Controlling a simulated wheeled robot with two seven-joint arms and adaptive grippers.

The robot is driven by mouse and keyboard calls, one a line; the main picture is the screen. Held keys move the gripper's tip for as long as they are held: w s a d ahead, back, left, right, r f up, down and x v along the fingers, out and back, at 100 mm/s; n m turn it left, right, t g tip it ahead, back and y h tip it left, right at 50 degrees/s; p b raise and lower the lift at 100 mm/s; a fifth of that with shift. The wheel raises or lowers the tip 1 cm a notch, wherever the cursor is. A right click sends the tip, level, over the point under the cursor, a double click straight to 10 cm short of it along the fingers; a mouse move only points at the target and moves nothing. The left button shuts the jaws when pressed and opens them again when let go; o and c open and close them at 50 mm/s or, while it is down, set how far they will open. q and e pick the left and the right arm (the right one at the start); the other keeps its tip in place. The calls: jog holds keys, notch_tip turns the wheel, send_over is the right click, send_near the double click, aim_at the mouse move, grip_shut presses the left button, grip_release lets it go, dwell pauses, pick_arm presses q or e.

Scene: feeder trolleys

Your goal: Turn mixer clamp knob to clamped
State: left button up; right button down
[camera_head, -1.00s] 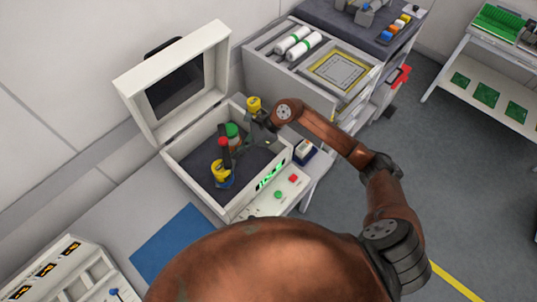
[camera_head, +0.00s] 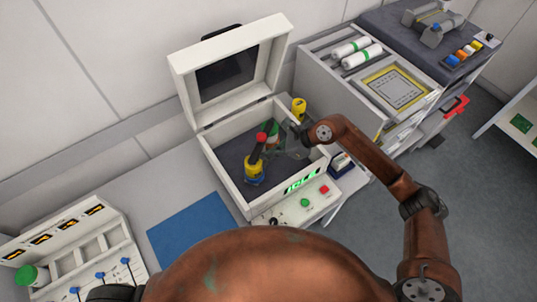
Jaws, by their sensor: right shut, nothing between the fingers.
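The mixer (camera_head: 228,190) is a white box with its lid (camera_head: 233,75) raised and a dark interior. Inside stand a yellow holder (camera_head: 254,171) with a blue base and a dark upright part topped by a red knob (camera_head: 261,137). A green and orange item is beside it, partly hidden by my right gripper. My right gripper (camera_head: 282,143) reaches into the box from the right; it is shut and empty, just right of the red knob. Whether it touches anything there cannot be told. My left gripper is not visible.
A front panel has a green "IDLE" display (camera_head: 301,181), a green button (camera_head: 305,202) and a red button (camera_head: 324,189). A yellow cylinder (camera_head: 299,107) stands at the box's back right corner. A blue mat (camera_head: 195,228) lies clear at left. A feeder trolley (camera_head: 330,75) stands right.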

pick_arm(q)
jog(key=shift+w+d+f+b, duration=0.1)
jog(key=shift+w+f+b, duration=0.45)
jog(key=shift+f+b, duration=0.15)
pick_arm(e)
jog(key=s+d+r, duration=0.3)
jog(key=d+r, duration=0.4)
jog(key=d, duration=0.3)
jog(key=shift+s+d, duration=0.25)
jog(key=shift+s, duration=0.05)
